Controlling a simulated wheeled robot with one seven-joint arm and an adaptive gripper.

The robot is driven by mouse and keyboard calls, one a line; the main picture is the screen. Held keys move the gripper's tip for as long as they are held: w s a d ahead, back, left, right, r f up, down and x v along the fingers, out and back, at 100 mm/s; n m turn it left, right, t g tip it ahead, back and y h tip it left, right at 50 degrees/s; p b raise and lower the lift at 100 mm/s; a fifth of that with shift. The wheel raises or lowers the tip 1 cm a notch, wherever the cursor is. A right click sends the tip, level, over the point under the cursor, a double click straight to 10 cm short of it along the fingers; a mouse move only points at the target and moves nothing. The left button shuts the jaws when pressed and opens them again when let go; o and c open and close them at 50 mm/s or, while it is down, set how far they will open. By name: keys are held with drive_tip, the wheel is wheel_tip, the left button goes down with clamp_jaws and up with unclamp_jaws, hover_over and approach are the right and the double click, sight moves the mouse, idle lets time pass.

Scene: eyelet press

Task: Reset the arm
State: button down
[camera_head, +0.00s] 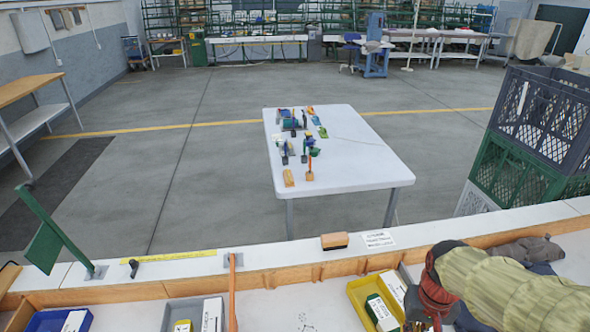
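My arm, in a ribbed khaki sleeve, reaches in from the right edge over the near bench. Its end has red and black parts and bends down toward the bottom edge. Dark parts of what seems to be my gripper (438,318) show there, beside the yellow bin (357,292). The fingertips are cut off or hidden, so I cannot tell whether they are open or shut, or whether they hold anything.
The near bench (300,260) has a low wooden edge, a grey bin (172,311), a blue bin (52,318), a wood-backed brush (334,241) and an upright green plate (45,245). Stacked crates (530,130) stand right. A white table (370,160) with small items stands beyond; floor around it is open.

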drive_tip(key=s+a+r+n+t+b, duration=0.2)
drive_tip(key=s+a+r+t, duration=0.3)
drive_tip(key=a+r, duration=0.3)
drive_tip(key=shift+r+b, duration=0.4)
drive_tip(key=shift+r, duration=1.15)
